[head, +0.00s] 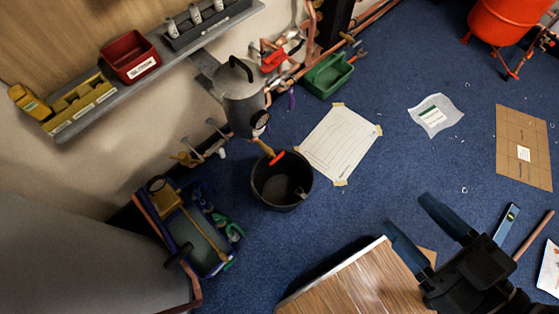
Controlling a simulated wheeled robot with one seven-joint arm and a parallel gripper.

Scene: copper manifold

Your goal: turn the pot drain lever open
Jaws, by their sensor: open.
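The pot (240,98) is a grey metal cylinder with a black handle on top, mounted by the wall left of centre. A round dark gauge (260,118) sits low on its side. A brass drain spout (264,146) slopes down from it, with a small red-orange lever (277,158) at its end. A black bucket (283,184) stands on the floor below the lever. My gripper (425,222) is at the lower right, open and empty, with its two dark blue fingers apart. It is well to the right of the lever and not touching anything visible.
A wooden-topped surface (360,283) lies at the bottom, beside my gripper. A blue tray of tools (205,262) stands left of the bucket. A shelf (165,68) with red and yellow bins runs along the wall. A paper sheet (339,143) lies on the open blue floor.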

